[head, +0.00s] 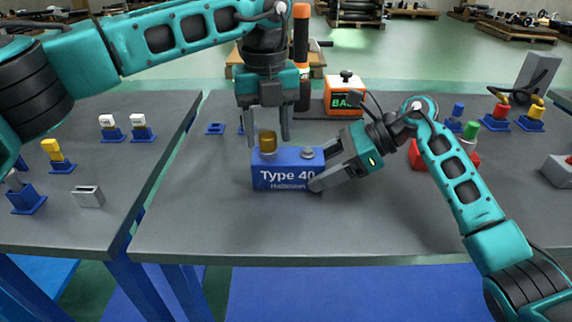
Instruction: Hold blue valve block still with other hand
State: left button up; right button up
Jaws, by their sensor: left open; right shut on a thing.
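The blue valve block (287,173) stands on the grey table, with "Type 40" in white on its front. A brass-coloured cylinder (267,142) stands up from its top left, and a small grey knob (307,153) sits on its top right. My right gripper (315,170) is shut on the block's right end; its fingers hide part of that end. My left gripper (268,138) points down above the block's left part, open, with its fingers apart on either side of the brass cylinder's upper end. I cannot tell whether they touch it.
An orange box (344,96) with a display stands behind the block. A red object (416,155) is partly hidden behind my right arm. Blue stands with coloured parts (536,114) are at the right, others (57,157) on the left table. The table front is clear.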

pick_arm(q)
jog(key=m, duration=0.3)
jog(key=shift+m, duration=0.3)
jog(key=m, duration=0.7)
jog(key=shift+m, duration=0.3)
jog(key=m, duration=0.3)
jog(key=shift+m, duration=0.4)
jog(key=shift+c, duration=0.4)
jog(key=c, duration=0.9)
grip_shut()
jog(key=shift+r, duration=0.15)
